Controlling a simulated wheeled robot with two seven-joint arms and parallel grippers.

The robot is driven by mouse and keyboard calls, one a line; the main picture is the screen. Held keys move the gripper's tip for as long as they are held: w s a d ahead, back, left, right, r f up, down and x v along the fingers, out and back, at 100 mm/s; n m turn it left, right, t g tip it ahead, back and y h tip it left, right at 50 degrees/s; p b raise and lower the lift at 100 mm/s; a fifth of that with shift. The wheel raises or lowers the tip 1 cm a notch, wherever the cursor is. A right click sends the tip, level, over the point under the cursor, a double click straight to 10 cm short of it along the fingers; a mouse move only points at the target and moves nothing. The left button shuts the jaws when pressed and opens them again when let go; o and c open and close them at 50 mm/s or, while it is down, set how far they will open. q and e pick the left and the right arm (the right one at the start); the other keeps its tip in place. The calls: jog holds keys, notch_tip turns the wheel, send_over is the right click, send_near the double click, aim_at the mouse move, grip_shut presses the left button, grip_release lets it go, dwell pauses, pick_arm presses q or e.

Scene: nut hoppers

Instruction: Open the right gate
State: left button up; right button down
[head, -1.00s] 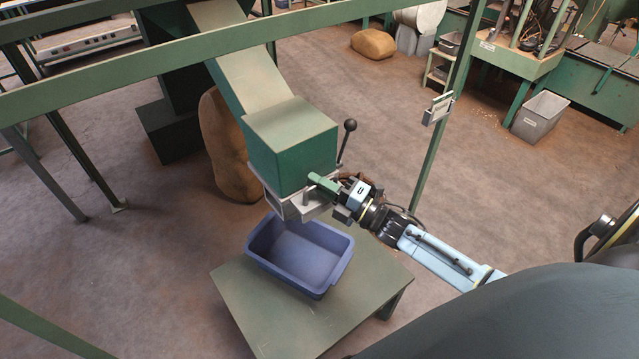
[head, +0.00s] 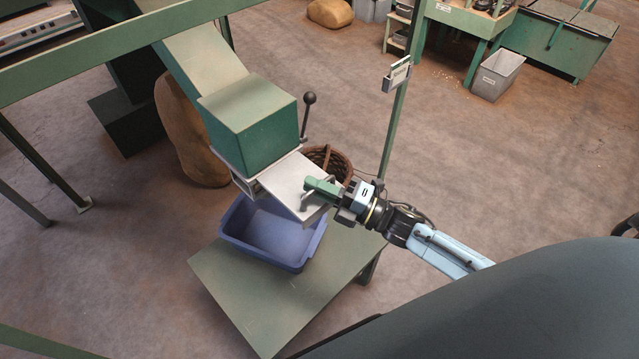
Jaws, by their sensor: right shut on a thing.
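A green hopper box (head: 250,130) sits at the lower end of a sloping chute. A flat grey metal gate plate (head: 285,184) sticks out from under the hopper toward the lower right. My right gripper (head: 317,188) is shut on the gate's handle at the plate's outer end. The fingers hide part of the handle. A blue bin (head: 262,235) stands beneath the gate. The visible part of its inside looks empty. The plate hides part of its far side. My left gripper is not in view.
The bin stands on a green table (head: 280,300), whose front is bare. A black-knobbed lever (head: 308,112) rises beside the hopper. A brown wicker basket (head: 336,161) is behind the gate. A green post (head: 393,125) with a label stands right of it. A sack (head: 183,140) leans left.

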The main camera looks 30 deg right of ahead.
jog(key=c, duration=1.5)
grip_release()
jog(key=b+v, duration=0.1)
jog(key=v, duration=1.2)
jog(key=shift+s+d+b, duration=0.15)
jog(key=shift+s+b, duration=0.05)
jog(key=shift+b, duration=0.15)
jog(key=shift+f, duration=0.1)
jog(key=s+d+f+m+g+h, duration=0.25)
jog(key=f+m+h, duration=0.45)
jog(key=f, duration=0.6)
jog(key=s+d+f+m+g+h, duration=0.1)
jog(key=s+d+f+m+h, duration=0.2)
jog(key=f+m, duration=0.8)
jog(key=s+a+f+m+g+h, duration=0.1)
jog(key=s+a+f+m+g, duration=0.2)
jog(key=s+f, duration=0.6)
jog(key=s+a+f+m+g+h+b, duration=0.1)
jog(key=s+a+f+m+g+h, duration=0.1)
jog(key=s+a+f+g, duration=0.4)
jog(key=s+f+m+g, duration=0.1)
jog(key=s+f, duration=0.3)
jog(key=s, duration=0.5)
jog(key=shift+s+f+g, duration=0.2)
jog(key=shift+g, duration=0.15)
